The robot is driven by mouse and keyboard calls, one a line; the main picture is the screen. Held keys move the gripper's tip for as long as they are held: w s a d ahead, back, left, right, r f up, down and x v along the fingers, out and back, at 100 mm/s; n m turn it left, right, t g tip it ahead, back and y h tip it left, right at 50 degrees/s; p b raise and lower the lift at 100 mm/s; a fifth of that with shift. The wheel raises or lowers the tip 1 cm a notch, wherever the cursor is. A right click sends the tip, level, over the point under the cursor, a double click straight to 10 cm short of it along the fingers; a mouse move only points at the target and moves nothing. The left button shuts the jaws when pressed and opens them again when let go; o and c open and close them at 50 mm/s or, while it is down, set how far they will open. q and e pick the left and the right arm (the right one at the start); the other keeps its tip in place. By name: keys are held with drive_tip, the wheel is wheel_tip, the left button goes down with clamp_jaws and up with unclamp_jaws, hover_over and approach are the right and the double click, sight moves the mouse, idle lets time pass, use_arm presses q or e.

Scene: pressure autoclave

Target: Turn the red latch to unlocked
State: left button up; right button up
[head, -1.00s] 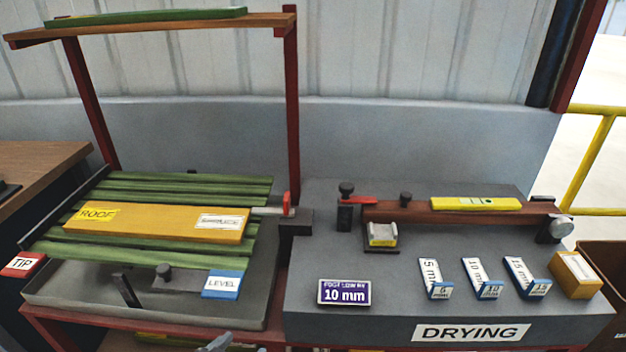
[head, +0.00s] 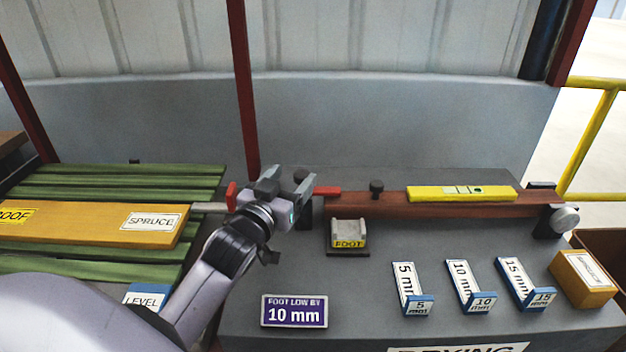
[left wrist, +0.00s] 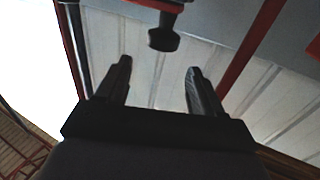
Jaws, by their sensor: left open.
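A short red lever (head: 327,191), which looks like the red latch, lies flat at the left end of the dark wooden beam (head: 360,207). My left gripper (head: 288,178) is open just left of it and hides the black knob and post there. In the left wrist view, the open, empty fingers (left wrist: 159,67) point toward a black knob (left wrist: 163,38) with a red bar (left wrist: 168,4) behind it at the top edge. I cannot tell whether any finger touches it. A second, upright red tab (head: 231,195) sits at the end of the rod by the spruce board.
A yellow level (head: 460,193) rests on the beam. A foot block (head: 348,233) stands in front of it. Several labelled gauges (head: 410,288), an orange box (head: 582,279) and a purple sign (head: 294,311) are on the grey bench. A red post (head: 243,90) rises behind my gripper.

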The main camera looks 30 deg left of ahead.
use_arm(q)
drive_tip(key=shift+w+f+b, duration=0.1)
drive_tip(key=shift+f+b, duration=0.3)
drive_tip(key=shift+f, duration=0.55)
drive_tip(key=shift+w+r, duration=0.1)
drive_tip(key=shift+w, duration=0.4)
drive_tip(key=shift+w+a, duration=0.15)
drive_tip(key=shift+w, duration=0.85)
drive_tip(key=shift+w+a, duration=0.2)
drive_tip(key=shift+w, duration=0.8)
drive_tip(key=shift+w+a, duration=0.15)
drive_tip(key=shift+w, duration=0.85)
clamp_jaws()
